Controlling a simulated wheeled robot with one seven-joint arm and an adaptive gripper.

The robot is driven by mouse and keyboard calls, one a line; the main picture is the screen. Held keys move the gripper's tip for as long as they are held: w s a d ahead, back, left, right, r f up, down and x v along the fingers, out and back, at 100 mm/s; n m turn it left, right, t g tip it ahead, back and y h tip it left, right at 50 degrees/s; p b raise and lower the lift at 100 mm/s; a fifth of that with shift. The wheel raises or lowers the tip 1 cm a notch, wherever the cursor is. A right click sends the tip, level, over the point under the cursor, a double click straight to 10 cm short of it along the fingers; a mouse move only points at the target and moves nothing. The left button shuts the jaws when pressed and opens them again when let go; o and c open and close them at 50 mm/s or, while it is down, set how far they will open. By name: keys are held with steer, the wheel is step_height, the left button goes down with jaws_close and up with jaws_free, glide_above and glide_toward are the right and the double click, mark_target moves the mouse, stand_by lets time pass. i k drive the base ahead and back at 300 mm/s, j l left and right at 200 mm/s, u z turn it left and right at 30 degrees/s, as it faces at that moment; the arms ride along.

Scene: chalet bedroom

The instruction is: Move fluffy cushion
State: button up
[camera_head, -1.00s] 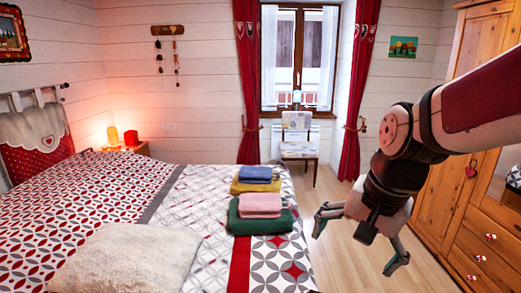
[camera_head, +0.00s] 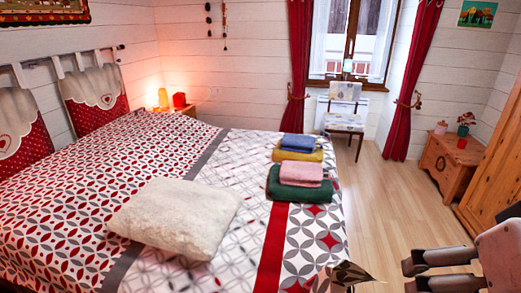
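The fluffy cushion (camera_head: 176,218) is cream-white and lies flat on the near part of the bed, on the patterned red, grey and white cover (camera_head: 60,215). Nothing touches it from above. My gripper (camera_head: 408,275) shows only in part at the lower right, cut by the frame edge, beyond the bed's right side and well apart from the cushion. Dark parts and a pale housing show there. A small dark and tan piece (camera_head: 350,275) shows at the bed's near right edge; I cannot tell what it is. Whether the fingers are open is unclear.
Folded towels in blue (camera_head: 299,142), yellow, pink (camera_head: 301,172) and green (camera_head: 300,190) are stacked on the bed right of the cushion. A chair (camera_head: 344,118) stands by the window. A wooden chest (camera_head: 447,165) is at right. Wooden floor (camera_head: 390,215) is clear between.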

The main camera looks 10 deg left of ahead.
mark_target(191, 219)
steer(key=i+j+u, duration=0.1)
steer(key=j, duration=0.8)
steer(key=i+j+u, duration=0.15)
steer(key=j, duration=0.3)
steer(key=i+j, duration=0.1)
steer(key=j, duration=0.35)
steer(key=i+j+u, duration=0.15)
steer(key=j, duration=0.3)
steer(key=i+j, duration=0.15)
steer(key=j, duration=0.25)
steer(key=i+j+u, duration=0.15)
steer(key=j, duration=0.3)
steer(key=i+j, duration=0.1)
steer(key=j, duration=0.3)
steer(key=u, duration=0.05)
